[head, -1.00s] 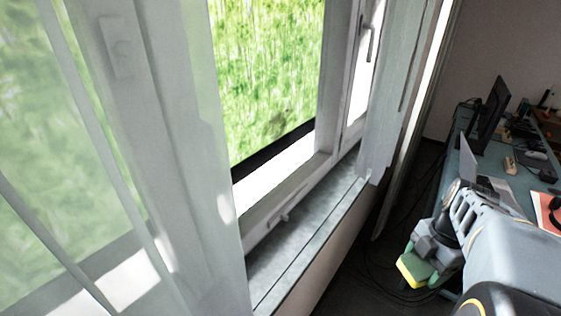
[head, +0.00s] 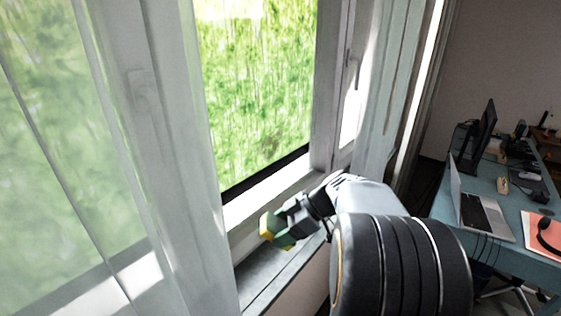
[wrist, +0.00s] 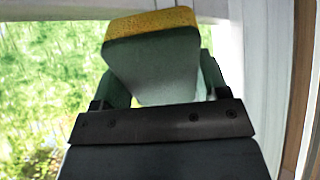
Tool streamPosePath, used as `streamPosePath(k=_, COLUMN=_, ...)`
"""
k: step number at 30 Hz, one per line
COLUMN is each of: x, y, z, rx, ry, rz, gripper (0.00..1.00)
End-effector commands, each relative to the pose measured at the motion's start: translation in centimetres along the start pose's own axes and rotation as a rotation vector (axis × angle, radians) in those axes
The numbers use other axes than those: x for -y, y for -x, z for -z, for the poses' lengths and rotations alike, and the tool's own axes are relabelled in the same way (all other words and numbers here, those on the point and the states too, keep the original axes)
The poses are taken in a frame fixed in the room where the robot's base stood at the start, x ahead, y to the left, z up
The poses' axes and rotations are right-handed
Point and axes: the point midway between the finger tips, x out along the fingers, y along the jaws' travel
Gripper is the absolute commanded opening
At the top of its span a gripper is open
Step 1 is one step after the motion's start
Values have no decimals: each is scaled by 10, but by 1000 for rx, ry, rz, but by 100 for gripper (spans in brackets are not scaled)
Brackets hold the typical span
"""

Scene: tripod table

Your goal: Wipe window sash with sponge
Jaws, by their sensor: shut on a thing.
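The sponge (head: 265,229) has a yellow side and a green side. My gripper (head: 275,233) is shut on it, above the window sill and in front of the lower part of the window frame. In the wrist view the sponge (wrist: 152,58) sits between the green fingers (wrist: 160,85), its yellow face at the top. The white window sash (head: 268,197) surrounds the glass, with its lower rail just behind and above the sponge. I cannot tell whether the sponge touches the sash.
A sheer curtain (head: 185,200) hangs at the left, close to my gripper, and another curtain (head: 378,95) hangs at the right. The grey sill (head: 268,275) runs below. A blue desk (head: 510,190) with a laptop (head: 482,205) and a monitor (head: 478,138) stands at the right.

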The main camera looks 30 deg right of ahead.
Motion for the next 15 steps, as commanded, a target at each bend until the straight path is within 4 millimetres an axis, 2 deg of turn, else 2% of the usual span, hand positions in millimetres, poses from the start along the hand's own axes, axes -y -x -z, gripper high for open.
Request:
streamPosePath(k=1, x=-7, y=6, z=15, rx=-99, ry=-51, rz=-63, gripper=49)
streamPosePath(k=6, x=-35, y=23, z=52, rx=-405, ry=-160, rz=-296, gripper=49)
streamPosePath(k=10, x=-54, y=42, z=70, rx=-569, ry=-195, rz=-456, gripper=49)
streamPosePath(k=15, x=-74, y=67, z=82, rx=-702, ry=-211, rz=-616, gripper=49)
